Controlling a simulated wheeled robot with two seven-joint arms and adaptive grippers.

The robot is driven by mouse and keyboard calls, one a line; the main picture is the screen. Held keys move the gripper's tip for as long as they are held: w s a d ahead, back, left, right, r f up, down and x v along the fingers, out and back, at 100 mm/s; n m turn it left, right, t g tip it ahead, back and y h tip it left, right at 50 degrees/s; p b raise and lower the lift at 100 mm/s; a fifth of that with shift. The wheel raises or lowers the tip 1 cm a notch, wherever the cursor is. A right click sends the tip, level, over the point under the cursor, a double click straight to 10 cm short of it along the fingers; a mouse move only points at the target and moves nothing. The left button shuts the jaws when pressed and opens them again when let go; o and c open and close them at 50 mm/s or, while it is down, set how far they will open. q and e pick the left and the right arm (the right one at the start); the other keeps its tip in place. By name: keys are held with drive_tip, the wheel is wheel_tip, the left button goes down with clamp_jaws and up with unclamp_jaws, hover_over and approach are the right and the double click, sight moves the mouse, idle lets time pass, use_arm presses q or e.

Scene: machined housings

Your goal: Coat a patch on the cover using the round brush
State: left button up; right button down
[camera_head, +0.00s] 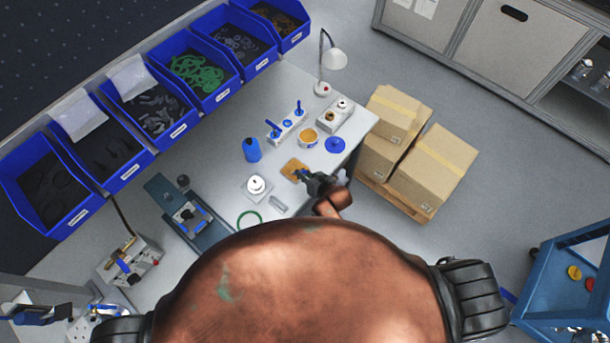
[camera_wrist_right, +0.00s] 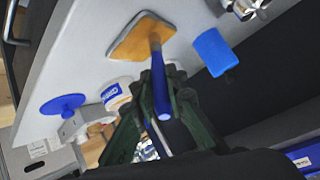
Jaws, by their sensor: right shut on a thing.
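The cover appears to be the tan square plate with a grey edge (camera_head: 292,169), flat on the bench; it also shows in the right wrist view (camera_wrist_right: 140,38). My right gripper (camera_head: 312,180) is beside the plate, on its right in the head view. In the right wrist view it is shut on the blue-handled round brush (camera_wrist_right: 160,85). The brush's brown tip overlaps the plate there; I cannot tell whether it touches. No coated patch can be made out. An open orange pot with a white label (camera_head: 308,137) stands behind the plate. My left gripper is not in view.
A blue bottle (camera_head: 251,149), a white round part (camera_head: 256,185), a blue lid (camera_head: 335,145) and a rack with blue-handled tools (camera_head: 287,126) stand nearby. A lamp (camera_head: 333,60) and blue bins (camera_head: 200,70) are behind. Cardboard boxes (camera_head: 435,168) are off the bench's right side.

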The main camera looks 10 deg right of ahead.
drive_tip(key=shift+w+a, duration=0.8)
drive_tip(key=shift+w, duration=0.1)
drive_tip(key=shift+r, duration=3)
drive_tip(key=shift+r, duration=0.1)
drive_tip(key=shift+r, duration=1.4)
